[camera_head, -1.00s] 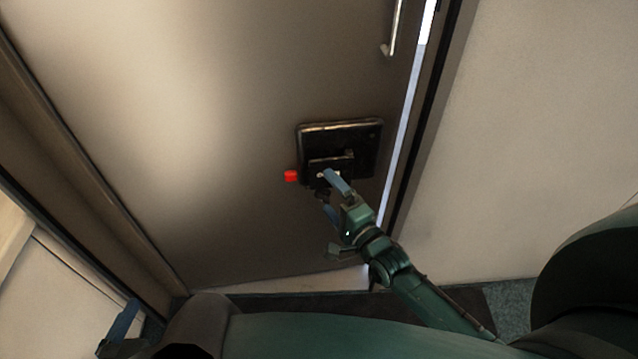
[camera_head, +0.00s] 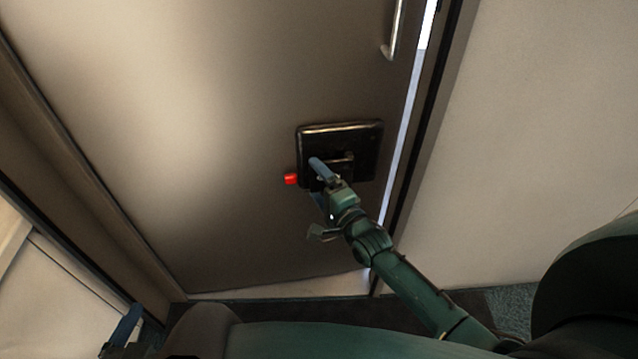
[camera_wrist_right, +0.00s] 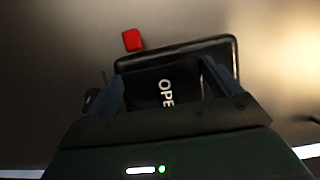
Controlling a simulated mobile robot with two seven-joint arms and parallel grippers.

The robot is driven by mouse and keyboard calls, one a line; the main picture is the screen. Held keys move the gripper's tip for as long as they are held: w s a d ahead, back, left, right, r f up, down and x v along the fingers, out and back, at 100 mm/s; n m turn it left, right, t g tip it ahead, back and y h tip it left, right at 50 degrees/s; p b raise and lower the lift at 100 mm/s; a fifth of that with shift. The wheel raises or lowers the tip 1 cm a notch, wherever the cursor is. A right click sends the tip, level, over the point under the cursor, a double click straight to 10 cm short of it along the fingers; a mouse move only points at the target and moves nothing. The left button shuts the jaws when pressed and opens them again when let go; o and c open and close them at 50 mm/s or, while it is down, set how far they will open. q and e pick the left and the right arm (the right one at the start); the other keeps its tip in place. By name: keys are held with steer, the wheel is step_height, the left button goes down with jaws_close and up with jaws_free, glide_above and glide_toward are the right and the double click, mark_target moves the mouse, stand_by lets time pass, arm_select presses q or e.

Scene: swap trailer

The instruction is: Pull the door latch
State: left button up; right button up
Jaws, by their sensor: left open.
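The door latch (camera_head: 362,137) is a black, square-edged plate set low on the grey-brown door. In the right wrist view the latch (camera_wrist_right: 215,47) shows a dark panel with white letters "OPE"; the rest of the word is hidden. A red block (camera_head: 291,179) sits at its left edge and also shows in the wrist view (camera_wrist_right: 132,40). My right gripper (camera_head: 318,182) is at the latch's lower left. Its fingers (camera_wrist_right: 160,88) are apart with the lettered panel between them; contact cannot be told. My left gripper (camera_head: 124,328) is open at the lower left, away from the latch.
The door (camera_head: 190,120) has a vertical metal handle (camera_head: 394,30) higher up near its right edge. A bright gap runs along that edge beside the dark frame. A pale wall (camera_head: 530,130) stands to the right. A dark floor strip lies below the door.

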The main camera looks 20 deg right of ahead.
steer(key=c, duration=0.6)
steer(key=shift+s+d+n+g+y+b, duration=0.15)
steer(key=shift+s+n+g+y+b, duration=0.15)
steer(key=shift+n+y, duration=0.35)
steer(key=shift+s+d+n+g+y+b, duration=0.2)
steer(key=shift+s+n+y+b, duration=0.2)
steer(key=shift+y, duration=0.45)
steer(key=shift+s+d+n+g+y+b, duration=0.2)
steer(key=shift+s+n+g+y+b, duration=0.25)
steer(key=shift+n+y+b, duration=0.4)
arm_select(q)
steer(key=f, duration=0.1)
steer(key=d+f, duration=0.1)
steer(key=f+m, duration=0.1)
steer(key=shift+w+d, duration=0.15)
steer(key=shift+w, duration=0.25)
arm_select(e)
steer(key=shift+s+g+y, duration=0.15)
steer(key=shift+g+y, duration=0.1)
steer(key=shift+y, duration=0.2)
steer(key=o, duration=1.1)
arm_select(q)
steer(key=shift+f, duration=0.1)
arm_select(e)
steer(key=shift+d, duration=0.1)
